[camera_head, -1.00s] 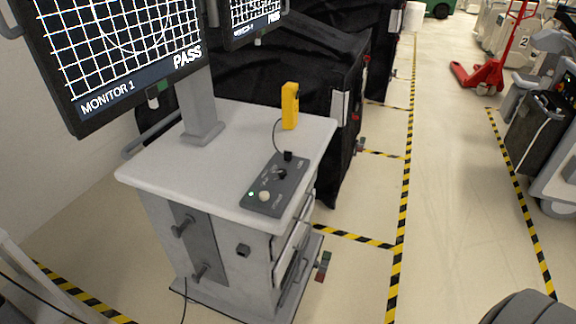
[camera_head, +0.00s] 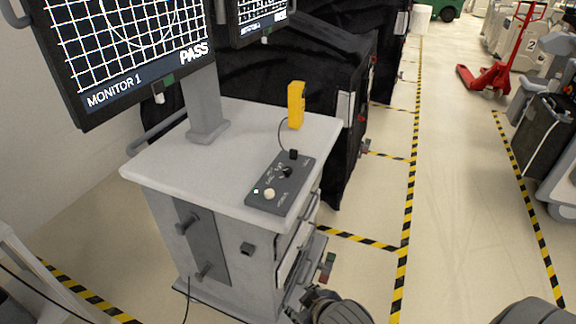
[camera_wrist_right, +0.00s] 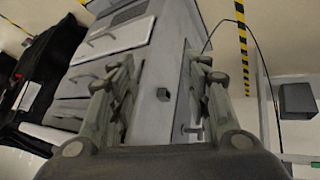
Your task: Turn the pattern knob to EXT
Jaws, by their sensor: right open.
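The dark grey control box (camera_head: 262,203) lies on the white top of the cart (camera_head: 160,163), near its right front edge. It bears a black pattern knob (camera_head: 286,171), a pale round button (camera_head: 270,194), a small green light and a black part at its far end. The knob's setting is too small to read. My right gripper (camera_head: 312,296) is low at the bottom of the head view, in front of the cart and apart from the box. My left gripper is not in view.
Monitor 1 (camera_head: 120,50) stands on a post at the cart's left and shows PASS. A yellow handheld device (camera_head: 296,105) stands behind the box. Black covered carts (camera_head: 270,80) are behind.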

